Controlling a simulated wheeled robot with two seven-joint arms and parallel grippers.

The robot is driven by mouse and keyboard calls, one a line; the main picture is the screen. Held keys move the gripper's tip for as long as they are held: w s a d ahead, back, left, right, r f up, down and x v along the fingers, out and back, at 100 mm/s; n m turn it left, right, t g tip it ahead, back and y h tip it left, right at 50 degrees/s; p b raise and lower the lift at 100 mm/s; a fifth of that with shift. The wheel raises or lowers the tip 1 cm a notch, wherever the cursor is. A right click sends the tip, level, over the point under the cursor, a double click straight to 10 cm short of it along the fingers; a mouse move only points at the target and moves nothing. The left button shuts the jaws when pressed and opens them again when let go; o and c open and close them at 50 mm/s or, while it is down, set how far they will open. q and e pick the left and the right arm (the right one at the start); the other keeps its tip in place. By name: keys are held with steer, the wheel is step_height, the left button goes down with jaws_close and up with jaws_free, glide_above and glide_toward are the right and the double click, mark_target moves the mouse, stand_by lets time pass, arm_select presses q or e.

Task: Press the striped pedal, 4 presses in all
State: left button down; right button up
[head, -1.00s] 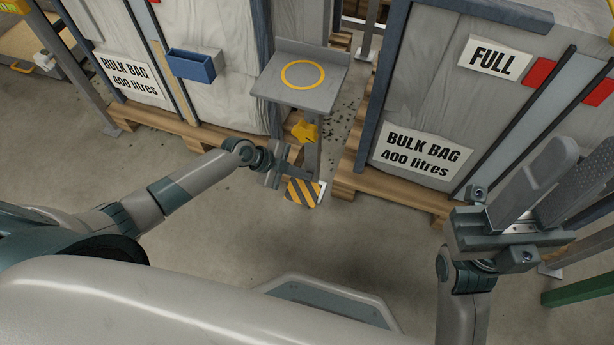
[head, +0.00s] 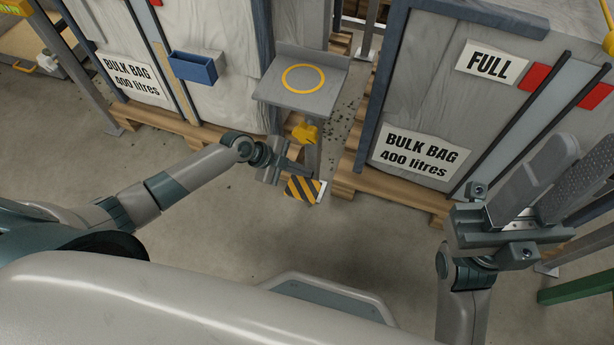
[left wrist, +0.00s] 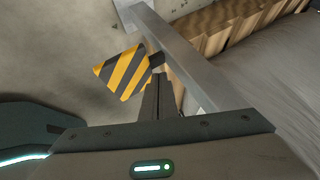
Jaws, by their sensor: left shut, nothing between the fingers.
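The striped pedal (head: 303,190), yellow and black, sits low at the foot of a grey post stand. It also shows in the left wrist view (left wrist: 122,73). My left gripper (head: 306,170) is shut and empty, its fingertips just above the pedal's back edge in the head view. In the left wrist view the closed fingers (left wrist: 156,80) end beside the pedal's right corner. I cannot tell whether they touch it. My right gripper (head: 545,180) is raised at the right, far from the pedal, its fingers apart and empty.
The stand carries a grey plate with a yellow ring (head: 303,78) and a yellow knob (head: 305,133). Bulk bags on wooden pallets flank it, with a blue box (head: 196,66) on the left one. The concrete floor in front is clear.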

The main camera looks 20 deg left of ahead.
arm_select(q)
steer(key=shift+r, duration=0.15)
steer(key=shift+w+r+p, duration=0.2)
steer(key=shift+r+p, duration=0.65)
steer(key=shift+r, duration=0.4)
steer(key=shift+w+r+p, duration=0.15)
steer(key=shift+r+p, duration=0.7)
steer(key=shift+r, duration=0.35)
steer(key=shift+s, duration=0.1)
stand_by(0.8)
